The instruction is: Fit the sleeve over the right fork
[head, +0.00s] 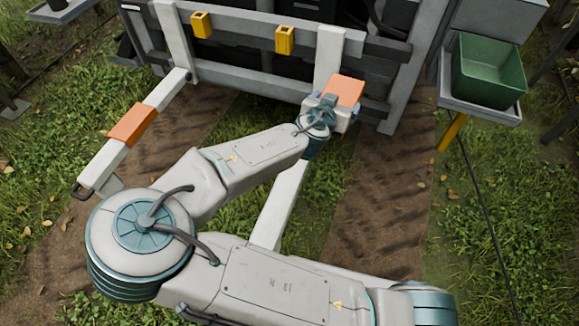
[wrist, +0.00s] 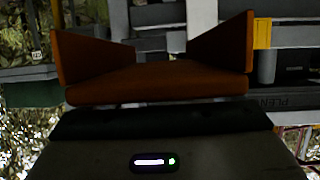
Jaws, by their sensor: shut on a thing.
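My gripper (head: 332,102) is shut on an orange sleeve (head: 343,90) close to the machine's front. In the wrist view the held sleeve (wrist: 150,76) is an open channel with a flat floor and two raised side walls; no fork shows between them. The right fork (head: 282,205) is a long pale bar running toward me, partly hidden under my arm. The sleeve overlaps the foot of its upright (head: 328,58) in the head view; whether they touch or the sleeve is apart above it, I cannot tell. The left fork (head: 165,92) carries another orange sleeve (head: 132,124).
The grey machine frame (head: 250,74) stands just behind the held sleeve, with two yellow brackets (head: 201,25) on its upper bar. A green bin (head: 488,70) sits on a shelf at right, above a yellow post (head: 453,134). Dirt tracks and grass lie open below.

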